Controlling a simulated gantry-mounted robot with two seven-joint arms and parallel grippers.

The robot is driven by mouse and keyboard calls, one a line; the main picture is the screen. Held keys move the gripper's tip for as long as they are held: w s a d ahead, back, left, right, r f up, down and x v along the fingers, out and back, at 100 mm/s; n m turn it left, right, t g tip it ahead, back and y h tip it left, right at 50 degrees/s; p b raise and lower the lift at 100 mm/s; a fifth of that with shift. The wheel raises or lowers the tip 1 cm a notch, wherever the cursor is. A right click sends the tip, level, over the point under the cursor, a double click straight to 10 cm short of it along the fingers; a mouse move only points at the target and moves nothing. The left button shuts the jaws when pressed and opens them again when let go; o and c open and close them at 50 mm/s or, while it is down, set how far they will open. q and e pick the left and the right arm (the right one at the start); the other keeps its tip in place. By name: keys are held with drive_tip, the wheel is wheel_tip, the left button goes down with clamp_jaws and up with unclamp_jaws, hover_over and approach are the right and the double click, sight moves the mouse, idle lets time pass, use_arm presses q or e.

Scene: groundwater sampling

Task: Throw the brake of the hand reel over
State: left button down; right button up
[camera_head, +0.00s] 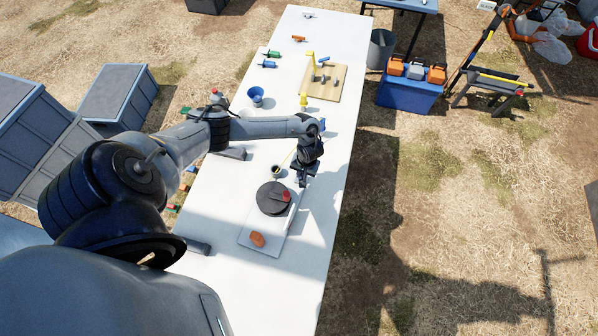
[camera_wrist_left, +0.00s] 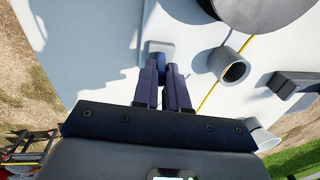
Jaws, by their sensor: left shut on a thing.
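The hand reel has a black drum (camera_head: 272,198) on a pale grey base plate (camera_head: 252,228) on the white table. Part of the drum (camera_wrist_left: 262,8) shows at the top of the left wrist view. My left gripper (camera_head: 301,181) is low at the far right corner of the reel. In the left wrist view my left gripper (camera_wrist_left: 164,80) is shut on a small dark blue piece, apparently the brake lever (camera_wrist_left: 158,74), in front of a grey block (camera_wrist_left: 160,50). The fingers hide much of this piece. My right gripper is in neither view.
A grey ring-like guide (camera_wrist_left: 230,66) with a yellow line stands beside the gripper. The table's right edge is close to my gripper.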

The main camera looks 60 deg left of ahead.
use_arm(q)
drive_tip(key=shift+w+d+f+g+y, duration=0.35)
drive_tip(key=shift+w+d, duration=0.2)
drive_tip(key=shift+d, duration=0.15)
drive_tip(key=c, duration=1.8)
unclamp_jaws()
drive_tip(key=shift+w+d+f+g+y+b, duration=0.35)
drive_tip(key=shift+w+d+f+b, duration=0.05)
drive_tip(key=shift+d+f, duration=0.15)
drive_tip(key=shift+o, duration=0.4)
drive_tip(key=shift+w+d+f+g+y+b, duration=0.15)
drive_tip(key=shift+w+d+g+y+b, duration=0.05)
drive_tip(key=shift+w+g+y+b, duration=0.1)
drive_tip(key=shift+s, duration=0.1)
